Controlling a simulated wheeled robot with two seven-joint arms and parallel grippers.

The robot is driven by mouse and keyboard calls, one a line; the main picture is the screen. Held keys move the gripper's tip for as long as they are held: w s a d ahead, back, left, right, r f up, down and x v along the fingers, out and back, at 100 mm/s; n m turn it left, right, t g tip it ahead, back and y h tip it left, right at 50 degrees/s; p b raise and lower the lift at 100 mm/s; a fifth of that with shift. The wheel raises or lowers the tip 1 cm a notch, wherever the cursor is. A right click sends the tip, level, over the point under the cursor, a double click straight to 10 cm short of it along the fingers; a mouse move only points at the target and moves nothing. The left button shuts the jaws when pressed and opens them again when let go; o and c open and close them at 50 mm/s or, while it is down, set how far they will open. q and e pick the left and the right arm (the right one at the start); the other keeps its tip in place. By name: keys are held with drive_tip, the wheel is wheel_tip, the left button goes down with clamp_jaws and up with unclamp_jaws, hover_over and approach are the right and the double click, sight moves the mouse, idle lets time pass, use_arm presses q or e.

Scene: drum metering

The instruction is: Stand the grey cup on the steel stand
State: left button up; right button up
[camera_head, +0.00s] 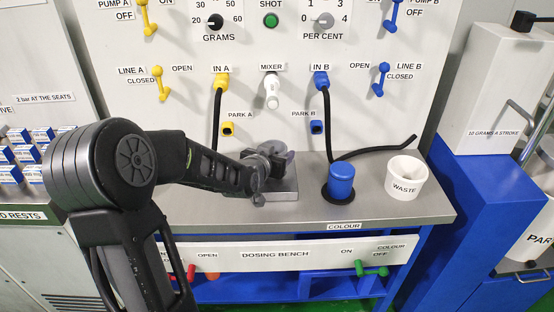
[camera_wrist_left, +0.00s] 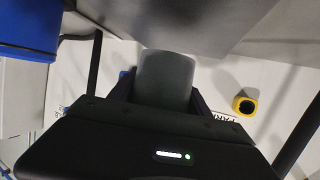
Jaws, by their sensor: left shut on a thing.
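My left gripper (camera_head: 265,172) is over the steel stand (camera_head: 284,194) on the bench. It is shut on the grey cup (camera_wrist_left: 165,78), which sits between the two fingers in the left wrist view. In the head view the grey cup (camera_head: 284,157) is partly hidden by the gripper. The cup is at or just above the stand; whether its base touches the stand cannot be told. The stand is a low steel block, its left part hidden behind my arm. My right gripper is not in view.
A blue cup (camera_head: 341,181) stands at the COLOUR place to the right, and a white WASTE pot (camera_head: 406,178) is beyond it. Hoses (camera_head: 328,115) hang from the panel behind. A dosing panel (camera_head: 275,254) with levers runs below the bench top (camera_head: 390,217).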

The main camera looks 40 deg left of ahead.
use_arm(q)
drive_tip(key=shift+f, duration=1.05)
drive_tip(key=shift+f, duration=0.15)
drive_tip(key=o, duration=1.5)
drive_tip(key=shift+r, duration=0.25)
drive_tip(key=v, duration=1.2)
drive_tip(key=shift+a, duration=0.1)
